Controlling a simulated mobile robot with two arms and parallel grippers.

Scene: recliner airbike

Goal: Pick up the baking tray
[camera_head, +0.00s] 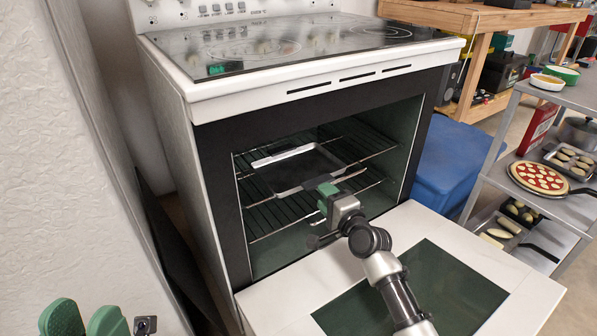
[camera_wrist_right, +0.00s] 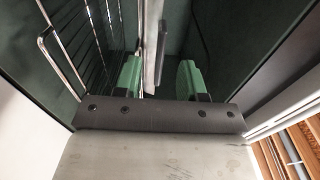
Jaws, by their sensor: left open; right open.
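The baking tray (camera_head: 288,172) is a dark rectangular pan with a light metal rim. It rests on a wire rack inside the open oven. My right gripper (camera_head: 325,194) is at the tray's front edge. In the right wrist view, the tray's thin rim (camera_wrist_right: 151,62) stands between the two green fingers of that gripper (camera_wrist_right: 160,72), with visible gaps on both sides. The right gripper is open. My left gripper (camera_head: 84,316) is open and empty at the bottom left, far from the tray.
The oven (camera_head: 210,200) has its door (camera_head: 290,292) folded down in front, under my right arm. Wire racks (camera_head: 372,146) span the cavity. A wall (camera_head: 60,180) stands close on the left. A blue bin (camera_head: 442,165) and a food-laden shelf (camera_head: 565,208) stand at right.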

